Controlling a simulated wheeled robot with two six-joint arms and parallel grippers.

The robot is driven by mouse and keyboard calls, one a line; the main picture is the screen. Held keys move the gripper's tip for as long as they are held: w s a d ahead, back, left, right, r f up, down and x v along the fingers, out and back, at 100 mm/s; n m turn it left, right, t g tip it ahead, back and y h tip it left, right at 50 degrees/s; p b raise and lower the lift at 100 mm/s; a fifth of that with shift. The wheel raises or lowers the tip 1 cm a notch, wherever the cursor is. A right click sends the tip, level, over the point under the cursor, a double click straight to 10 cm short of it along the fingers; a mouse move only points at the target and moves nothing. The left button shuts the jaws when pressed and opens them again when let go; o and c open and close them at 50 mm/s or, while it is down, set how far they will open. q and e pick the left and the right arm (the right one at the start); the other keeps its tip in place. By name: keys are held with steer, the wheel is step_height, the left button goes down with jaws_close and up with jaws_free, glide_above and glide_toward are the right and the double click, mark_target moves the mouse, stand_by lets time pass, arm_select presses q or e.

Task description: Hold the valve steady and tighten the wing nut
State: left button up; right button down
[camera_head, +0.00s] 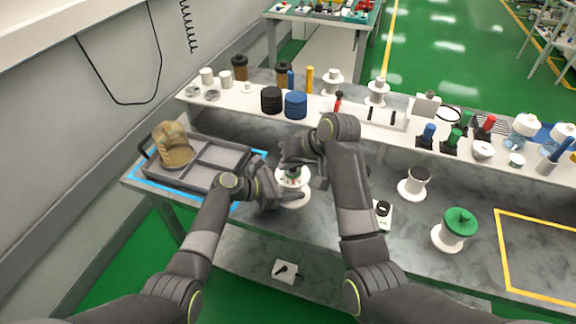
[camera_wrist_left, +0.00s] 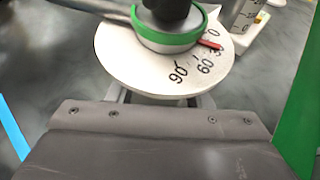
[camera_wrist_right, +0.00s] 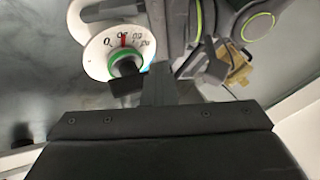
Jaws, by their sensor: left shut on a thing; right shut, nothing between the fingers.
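The valve (camera_head: 293,188) stands on the grey bench in front of my arms, partly covered by both grippers. In the left wrist view it shows a white dial (camera_wrist_left: 130,68) marked in degrees, a green ring (camera_wrist_left: 160,41), a red pointer (camera_wrist_left: 210,44) and a dark part on top. I cannot tell whether that dark part is the wing nut. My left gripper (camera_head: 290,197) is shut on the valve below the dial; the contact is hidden. My right gripper (camera_head: 293,162) is shut and empty, close over the top of the valve. The right wrist view also shows the dial (camera_wrist_right: 92,52).
A crowded white shelf (camera_head: 235,98) runs behind. The yellow-outlined area at far right is clear.

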steer(key=v, duration=1.2)
steer(key=w+a+m+h, duration=0.35)
steer(key=w+h, duration=0.25)
steer(key=w, duration=0.2)
steer(key=shift+h, duration=0.3)
steer(key=x, duration=0.3)
steer(key=s+x, duration=0.1)
steer(key=x, duration=0.1)
steer(key=s+x, duration=0.1)
steer(key=x, duration=0.2)
steer(key=shift+w+f, duration=0.15)
steer(key=shift+f, duration=0.55)
steer(key=shift+s, duration=1.05)
